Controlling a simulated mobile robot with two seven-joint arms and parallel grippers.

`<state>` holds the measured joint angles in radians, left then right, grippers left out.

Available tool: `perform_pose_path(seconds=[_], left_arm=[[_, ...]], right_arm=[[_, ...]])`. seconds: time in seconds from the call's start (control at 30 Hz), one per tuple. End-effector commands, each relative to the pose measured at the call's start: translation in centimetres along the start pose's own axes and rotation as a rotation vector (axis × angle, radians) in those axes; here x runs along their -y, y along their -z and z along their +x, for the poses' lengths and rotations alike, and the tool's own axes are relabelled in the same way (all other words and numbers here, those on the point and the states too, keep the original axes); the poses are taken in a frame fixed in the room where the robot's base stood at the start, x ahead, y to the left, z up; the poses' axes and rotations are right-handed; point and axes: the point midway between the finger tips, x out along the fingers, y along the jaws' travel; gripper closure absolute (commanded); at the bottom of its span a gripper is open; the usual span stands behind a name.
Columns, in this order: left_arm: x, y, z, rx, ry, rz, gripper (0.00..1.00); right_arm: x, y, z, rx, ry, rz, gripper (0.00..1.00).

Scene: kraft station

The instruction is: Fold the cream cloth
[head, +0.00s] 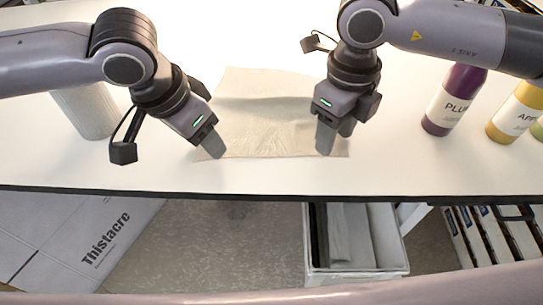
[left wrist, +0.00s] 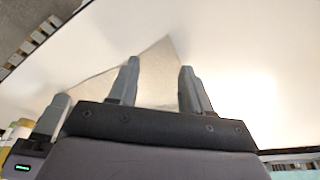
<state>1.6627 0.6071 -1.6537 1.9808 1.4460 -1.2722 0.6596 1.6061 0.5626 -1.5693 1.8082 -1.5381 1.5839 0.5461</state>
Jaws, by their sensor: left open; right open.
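The cream cloth (head: 268,115) lies spread on the white table, with a raised crease running across its upper part. It also shows in the left wrist view (left wrist: 155,75), with a corner between the two fingers. My left gripper (head: 213,150) is open at the cloth's near left corner. In the left wrist view its fingers (left wrist: 158,88) stand apart with nothing clamped between them. My right gripper (head: 325,148) is open at the near right corner. Its fingertips cover part of that corner. I cannot tell whether either gripper touches the cloth.
A white ribbed cylinder (head: 90,108) stands at the left behind my left arm. A purple bottle (head: 455,98) and a yellow bottle (head: 515,112) stand at the right. The table's front edge (head: 270,196) is close to the cloth. A bin (head: 355,240) and a box (head: 80,235) are below.

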Motion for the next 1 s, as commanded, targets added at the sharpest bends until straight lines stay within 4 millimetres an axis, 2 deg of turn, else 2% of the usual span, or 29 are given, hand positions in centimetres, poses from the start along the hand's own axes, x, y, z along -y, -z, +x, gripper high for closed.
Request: perform_pose_path(seconds=[0.6,0.67,0.9,0.93,1.0], left_arm=[[-0.03,-0.11,0.30,0.001,0.000,0.001,0.51],[-0.03,-0.11,0.31,0.001,0.000,0.001,0.58],[-0.01,-0.13,0.32,0.002,0.000,0.000,0.97],[0.00,-0.13,0.33,0.002,0.000,0.000,1.00],[0.00,-0.14,0.33,0.002,0.000,0.000,1.00]], right_arm=[[-0.02,0.00,0.47,-0.001,-0.001,0.000,0.51],[-0.02,0.00,0.48,0.000,-0.001,0.000,0.58],[-0.02,0.02,0.53,-0.002,-0.001,0.000,0.97],[-0.01,0.03,0.54,-0.002,-0.001,0.000,1.00],[-0.01,0.03,0.55,-0.002,-0.001,0.000,1.00]])
